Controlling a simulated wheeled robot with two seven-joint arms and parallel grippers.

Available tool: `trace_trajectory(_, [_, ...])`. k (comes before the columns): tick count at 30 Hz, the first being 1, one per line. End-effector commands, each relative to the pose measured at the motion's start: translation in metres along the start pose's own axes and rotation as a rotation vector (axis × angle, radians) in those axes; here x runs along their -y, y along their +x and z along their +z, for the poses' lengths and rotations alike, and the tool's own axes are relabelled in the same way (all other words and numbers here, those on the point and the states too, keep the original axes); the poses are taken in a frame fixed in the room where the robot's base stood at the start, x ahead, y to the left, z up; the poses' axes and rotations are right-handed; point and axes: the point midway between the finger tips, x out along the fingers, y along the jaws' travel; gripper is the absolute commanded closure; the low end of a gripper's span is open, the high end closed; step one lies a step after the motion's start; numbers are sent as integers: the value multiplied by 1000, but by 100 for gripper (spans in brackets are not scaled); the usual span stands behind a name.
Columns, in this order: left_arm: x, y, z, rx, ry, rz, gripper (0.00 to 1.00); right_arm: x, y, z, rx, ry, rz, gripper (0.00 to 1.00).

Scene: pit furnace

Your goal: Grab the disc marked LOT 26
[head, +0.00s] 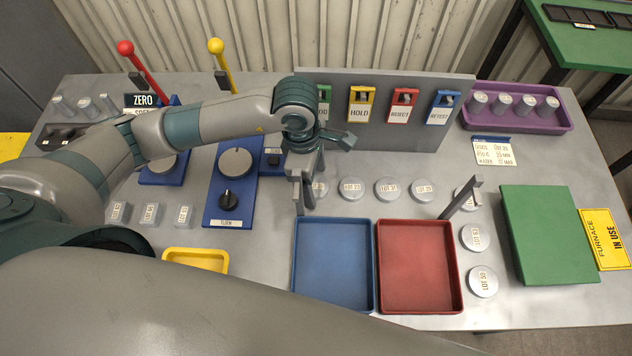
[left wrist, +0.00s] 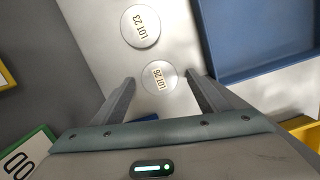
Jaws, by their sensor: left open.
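The disc marked LOT 26 (left wrist: 159,77) is a small round silver-grey disc lying flat on the grey bench. In the left wrist view it appears between the two finger tips of my left gripper (left wrist: 160,82), with visible space on both sides. In the head view my left gripper (head: 304,205) points down beside a disc (head: 320,188) at the left end of a row, which it partly hides. My left gripper is open and empty. Its height above the bench is hard to tell.
The LOT 23 disc (left wrist: 140,26) lies close by. A blue tray (head: 333,265) and a red tray (head: 417,265) stand in front of the row. A panel with coloured labels (head: 380,105) rises behind.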

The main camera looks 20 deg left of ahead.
Motion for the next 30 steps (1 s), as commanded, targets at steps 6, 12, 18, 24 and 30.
trace_trajectory(6, [0,5,0,-1,-1,2,33,0,-1,0,-1,0,0,69])
trace_trajectory(12, [0,5,0,-1,0,1,33,0,-1,0,-1,0,0,69])
trace_trajectory(18, [0,5,0,-1,0,1,47,0,-1,0,0,-1,0,69])
trace_trajectory(24, [-1,4,0,0,0,2,88,0,-1,0,0,-1,0,69])
trace_trajectory(30, [-1,4,0,0,0,2,88,0,-1,0,0,-1,0,69])
